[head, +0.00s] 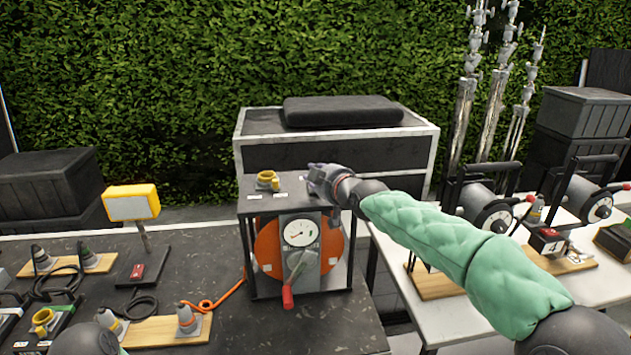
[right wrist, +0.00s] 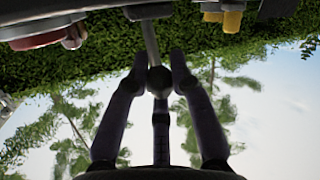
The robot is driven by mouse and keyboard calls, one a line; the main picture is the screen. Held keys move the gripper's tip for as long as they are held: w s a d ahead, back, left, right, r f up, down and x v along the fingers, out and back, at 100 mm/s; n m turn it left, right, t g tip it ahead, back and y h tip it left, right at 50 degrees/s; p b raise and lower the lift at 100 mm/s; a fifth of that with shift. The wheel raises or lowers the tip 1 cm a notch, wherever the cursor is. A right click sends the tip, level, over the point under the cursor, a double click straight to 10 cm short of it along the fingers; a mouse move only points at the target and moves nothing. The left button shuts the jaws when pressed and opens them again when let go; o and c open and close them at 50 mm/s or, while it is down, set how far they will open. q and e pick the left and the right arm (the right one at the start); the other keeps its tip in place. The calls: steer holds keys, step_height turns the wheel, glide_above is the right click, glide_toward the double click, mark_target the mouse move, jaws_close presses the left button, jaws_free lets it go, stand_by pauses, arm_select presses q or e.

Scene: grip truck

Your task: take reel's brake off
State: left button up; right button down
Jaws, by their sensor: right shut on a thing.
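The orange reel (head: 267,250) stands in a black frame on the dark table, with a round dial and a grey crank with a red grip (head: 288,297) on its front. My right gripper (head: 318,180) is at the upper right of the reel's frame. In the right wrist view my right gripper (right wrist: 160,75) is shut on a dark round knob (right wrist: 159,82) at the end of a pale rod. In the head view the gripper hides this knob. I cannot tell from the picture whether the brake is on. My left gripper is not in view.
A yellow ring-shaped fitting (head: 267,178) sits on top of the reel's frame. A yellow lamp (head: 132,203) and cables with plugs are to the left. A white table (head: 440,325) with more reels is to the right, under my right arm. A black case stands behind.

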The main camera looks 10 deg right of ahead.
steer(key=shift+r, duration=0.15)
steer(key=c, duration=1.1)
jaws_free()
steer(key=shift+s+a, duration=0.1)
steer(key=shift+s, duration=0.05)
steer(key=shift+o, duration=0.2)
steer(key=v, duration=1.1)
steer(key=shift+s, duration=0.4)
